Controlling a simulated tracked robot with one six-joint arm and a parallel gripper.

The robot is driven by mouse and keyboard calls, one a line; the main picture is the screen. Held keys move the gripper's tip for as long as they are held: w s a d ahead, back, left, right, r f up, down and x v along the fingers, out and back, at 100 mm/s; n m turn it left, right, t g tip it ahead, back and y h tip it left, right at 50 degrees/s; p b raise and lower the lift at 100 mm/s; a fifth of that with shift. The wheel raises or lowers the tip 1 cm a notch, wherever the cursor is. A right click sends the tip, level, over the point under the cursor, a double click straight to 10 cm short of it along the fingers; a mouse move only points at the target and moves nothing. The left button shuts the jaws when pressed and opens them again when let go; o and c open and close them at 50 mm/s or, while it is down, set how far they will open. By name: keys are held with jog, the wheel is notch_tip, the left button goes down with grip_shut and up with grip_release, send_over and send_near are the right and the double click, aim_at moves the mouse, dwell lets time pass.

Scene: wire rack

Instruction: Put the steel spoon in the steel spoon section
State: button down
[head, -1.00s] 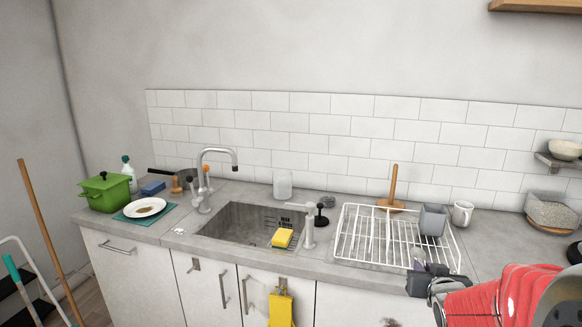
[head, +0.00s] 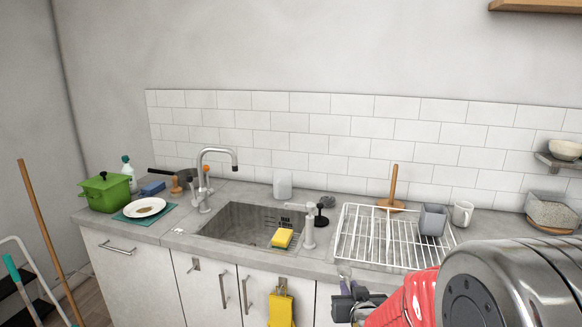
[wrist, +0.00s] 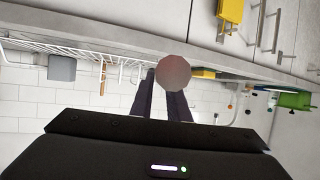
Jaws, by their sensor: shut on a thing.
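My gripper (head: 345,290) is in front of the counter edge, below the front left corner of the white wire rack (head: 352,222). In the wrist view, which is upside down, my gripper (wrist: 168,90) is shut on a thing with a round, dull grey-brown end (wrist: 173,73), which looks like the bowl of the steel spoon. The fingers hide the rest of it. The grey holder (head: 433,219) stands at the right of the rack; it also shows in the wrist view (wrist: 61,68). I see no marked spoon section.
The sink (head: 235,222) with a yellow sponge (head: 282,238) lies left of the rack. A white soap dispenser (head: 309,230) stands between them. The rack's left and middle look empty.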

aim_at(349, 283)
jog(key=shift+r, duration=0.1)
jog(key=w+r+m+h, duration=0.1)
jog(key=r, duration=0.1)
jog(key=r+m+h, duration=0.1)
jog(key=r, duration=0.2)
jog(key=w+d+r+h, duration=0.1)
jog(key=r, duration=0.2)
jog(key=shift+w+m, duration=0.3)
jog(key=shift+m, duration=0.1)
jog(key=shift+a+r+m+g+h, duration=0.15)
jog(key=shift+a+r+h, duration=0.1)
jog(key=shift+r, duration=0.25)
jog(key=shift+a+r+m+g+h, duration=0.15)
jog(key=shift+a+r+h, duration=0.1)
jog(key=shift+r, duration=0.2)
jog(key=shift+d, duration=0.1)
